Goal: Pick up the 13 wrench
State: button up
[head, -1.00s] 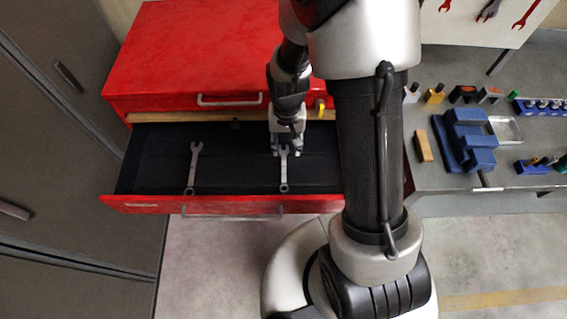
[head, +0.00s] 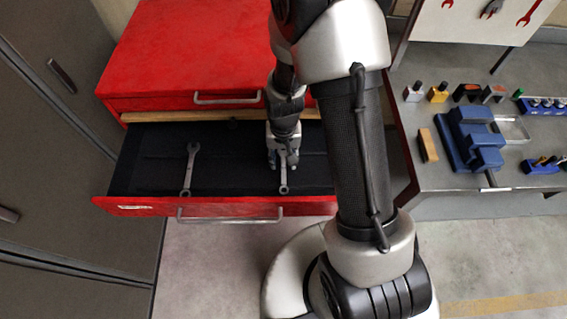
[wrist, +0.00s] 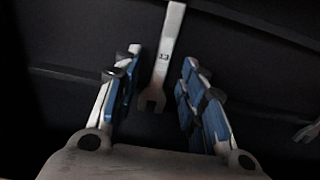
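Two wrenches lie in the open black-lined drawer (head: 230,185). One wrench (head: 284,184) is under my gripper (head: 283,163), with its upper part hidden by the gripper in the head view. In the wrist view this wrench (wrist: 163,60) runs between the two blue-padded fingers of my gripper (wrist: 162,60), its open jaw towards the palm. The fingers are apart, with a gap on both sides of the wrench. A small mark shows on its handle, too small to read. The other wrench (head: 190,165) lies to the left, apart from the gripper.
The drawer belongs to a red cabinet (head: 200,50); its front wall (head: 150,207) stands near the wrench ends. A grey workbench (head: 440,200) with a blue vise (head: 470,140) and several small tools is to the right. A grey locker (head: 60,150) is on the left.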

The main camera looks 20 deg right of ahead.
jog(key=shift+f, duration=0.25)
jog(key=shift+c, duration=0.4)
grip_shut()
dwell(0.4)
